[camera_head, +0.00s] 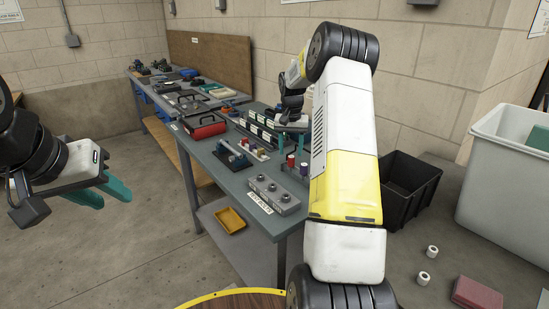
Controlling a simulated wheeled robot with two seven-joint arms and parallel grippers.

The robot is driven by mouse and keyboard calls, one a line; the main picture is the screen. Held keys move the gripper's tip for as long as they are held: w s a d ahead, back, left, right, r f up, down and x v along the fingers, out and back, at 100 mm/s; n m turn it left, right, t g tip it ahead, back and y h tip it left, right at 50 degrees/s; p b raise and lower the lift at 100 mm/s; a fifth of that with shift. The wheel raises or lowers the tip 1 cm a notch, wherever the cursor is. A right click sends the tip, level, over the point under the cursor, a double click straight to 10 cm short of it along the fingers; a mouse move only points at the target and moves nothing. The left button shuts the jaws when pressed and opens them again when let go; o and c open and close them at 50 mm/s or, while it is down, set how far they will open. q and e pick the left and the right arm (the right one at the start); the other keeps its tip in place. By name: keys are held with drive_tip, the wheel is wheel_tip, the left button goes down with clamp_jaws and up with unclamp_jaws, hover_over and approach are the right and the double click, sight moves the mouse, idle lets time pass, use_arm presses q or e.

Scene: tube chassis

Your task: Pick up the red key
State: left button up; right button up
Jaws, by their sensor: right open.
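A small upright red piece (291,160) stands near the right edge of the grey-green workbench (222,171), beside a small blue piece (304,169). It is too small to tell if it is the red key. My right gripper (288,128) is above the bench, behind and a little above the red piece, and partly hidden by my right arm. It is open, and I see nothing held in it. My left gripper (103,190) has teal fingers, apart and empty, over the floor at the left, away from the bench.
A yellow tray (231,220) sits on the lower shelf. A black bin (408,190) and white tub (493,185) stand right. Floor at left is clear.

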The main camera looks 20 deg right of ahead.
sight(291, 156)
drive_tip(key=f, duration=0.4)
drive_tip(key=shift+w+d+f, duration=0.3)
drive_tip(key=shift+w+d, duration=0.05)
drive_tip(key=shift+w, duration=0.05)
clamp_jaws()
drive_tip(key=shift+r, duration=0.15)
